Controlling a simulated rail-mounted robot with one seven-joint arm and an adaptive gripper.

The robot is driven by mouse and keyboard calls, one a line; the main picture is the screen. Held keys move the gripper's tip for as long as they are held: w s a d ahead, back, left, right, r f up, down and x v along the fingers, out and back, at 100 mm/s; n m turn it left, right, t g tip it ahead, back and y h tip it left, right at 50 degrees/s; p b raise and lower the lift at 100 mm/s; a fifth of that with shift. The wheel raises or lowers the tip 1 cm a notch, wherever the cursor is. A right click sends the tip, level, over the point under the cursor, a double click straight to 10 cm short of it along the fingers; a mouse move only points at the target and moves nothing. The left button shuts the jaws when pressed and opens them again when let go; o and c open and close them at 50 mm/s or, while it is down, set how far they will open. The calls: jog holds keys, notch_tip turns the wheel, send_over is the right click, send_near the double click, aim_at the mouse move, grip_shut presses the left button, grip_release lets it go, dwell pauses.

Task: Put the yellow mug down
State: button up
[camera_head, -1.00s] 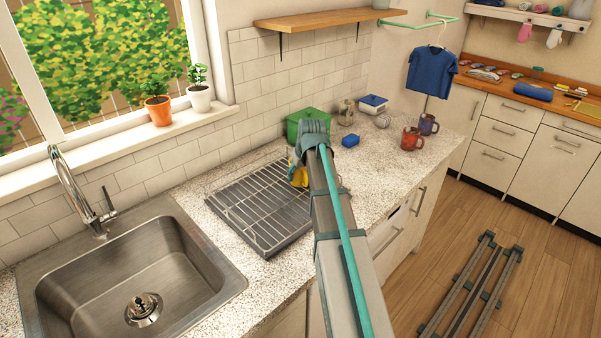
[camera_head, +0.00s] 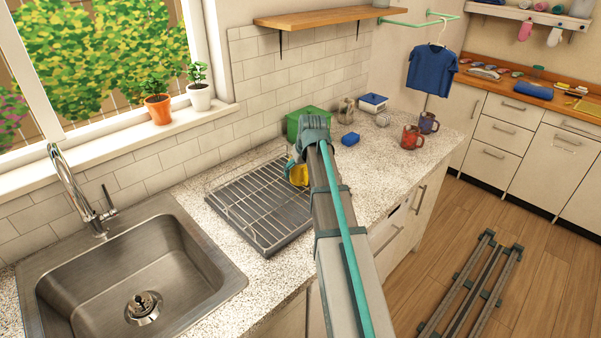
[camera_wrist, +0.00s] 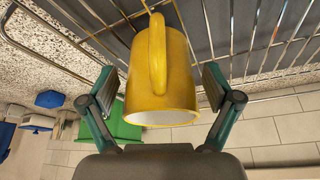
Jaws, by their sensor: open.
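The yellow mug (camera_head: 299,175) is at the right end of the dish rack, partly hidden by my arm in the head view. In the wrist view the yellow mug (camera_wrist: 162,80) fills the middle, its handle facing the camera and its rim towards the bottom of the picture. The wire dish rack (camera_head: 262,205) lies on the counter; its bars (camera_wrist: 250,45) show behind the mug. My gripper (camera_wrist: 160,88) is open, one finger on each side of the mug, with a narrow gap at both sides. In the head view my gripper (camera_head: 294,163) is mostly hidden.
A green box (camera_head: 306,121) stands behind my gripper against the tiles. The sink (camera_head: 135,270) is at left.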

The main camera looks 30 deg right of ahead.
jog(key=b+v, duration=0.1)
jog(key=v, duration=1)
jog(key=shift+r+b, duration=0.1)
jog(key=shift+b, duration=0.3)
